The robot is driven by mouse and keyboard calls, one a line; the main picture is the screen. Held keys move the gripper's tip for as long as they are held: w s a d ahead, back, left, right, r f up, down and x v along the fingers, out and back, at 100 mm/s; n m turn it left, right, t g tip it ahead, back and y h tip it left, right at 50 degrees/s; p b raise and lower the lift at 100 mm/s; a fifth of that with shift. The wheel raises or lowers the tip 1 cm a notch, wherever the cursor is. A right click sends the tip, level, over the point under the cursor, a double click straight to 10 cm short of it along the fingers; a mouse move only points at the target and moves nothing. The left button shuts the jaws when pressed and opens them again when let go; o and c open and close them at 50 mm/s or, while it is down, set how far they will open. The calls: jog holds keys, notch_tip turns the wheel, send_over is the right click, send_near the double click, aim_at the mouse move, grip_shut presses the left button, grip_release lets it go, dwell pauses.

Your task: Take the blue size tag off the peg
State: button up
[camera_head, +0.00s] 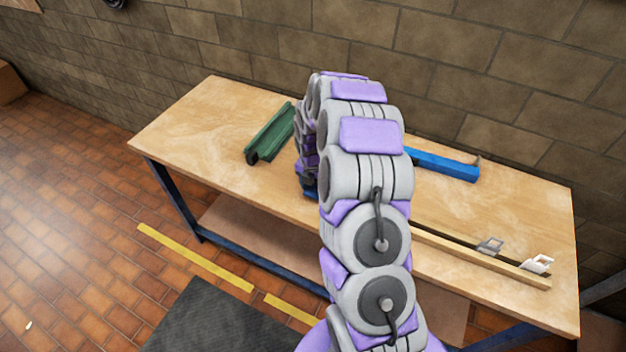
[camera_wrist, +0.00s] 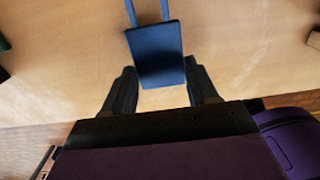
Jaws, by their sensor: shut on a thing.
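The blue size tag (camera_wrist: 156,50) is a flat blue plate with two thin prongs or loop sides running up from its far edge. It sits between the fingertips of my gripper (camera_wrist: 161,68), which is shut on it. The tag is over bare wood in the wrist view; I cannot tell whether it touches the wood. In the head view my arm hides most of the gripper, and only a small blue patch shows by its end. I cannot make out a peg at the tag.
A workbench (camera_head: 185,120) stands against a block wall. On it are a green channel piece (camera_head: 271,134), a blue bar (camera_head: 443,163) to the right, and a wooden strip (camera_head: 470,253) along the front right with a grey tag (camera_head: 490,245) and a white tag (camera_head: 538,264). The left end is clear.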

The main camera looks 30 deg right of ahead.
jog(key=shift+f, duration=0.6)
jog(key=o, duration=1.1)
jog(key=shift+a, duration=0.1)
jog(key=shift+o, duration=0.2)
jog(key=shift+r, duration=0.1)
notch_tip(320, 180, up, 17)
jog(key=p, duration=0.3)
jog(key=shift+s+a, duration=0.2)
jog(key=shift+a, duration=0.05)
